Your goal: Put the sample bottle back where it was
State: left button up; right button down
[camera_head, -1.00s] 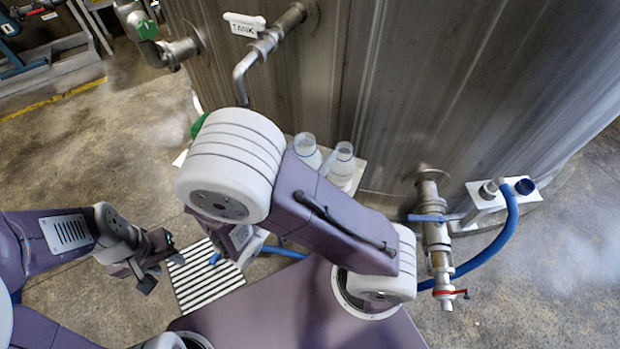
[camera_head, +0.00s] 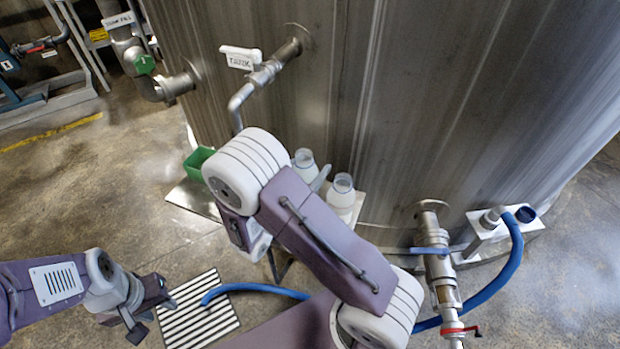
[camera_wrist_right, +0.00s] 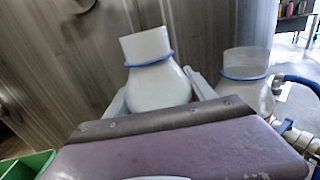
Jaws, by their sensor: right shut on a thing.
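Two pale bottles with blue neck rings are beside the tank wall. The left-hand bottle (camera_head: 303,168) is between the fingers of my right gripper (camera_wrist_right: 160,92), which is shut on it. It shows upright and slightly tilted in the right wrist view (camera_wrist_right: 155,85). The other bottle (camera_head: 342,195) stands apart on a white shelf (camera_head: 357,208); it also shows at the right of the wrist view (camera_wrist_right: 248,78). My right arm hides most of its gripper and the held bottle's base, so I cannot tell whether that base touches the shelf. My left gripper (camera_head: 150,316) is open and empty above the floor.
The steel tank (camera_head: 420,100) fills the back. A green bin (camera_head: 198,160) is left of my right arm. A striped floor grate (camera_head: 205,310) is near my left gripper.

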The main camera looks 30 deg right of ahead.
notch_tip(320, 180, down, 4)
jog(key=shift+b, duration=0.75)
jog(key=shift+f, duration=0.1)
jog(key=c, duration=0.6)
grip_release()
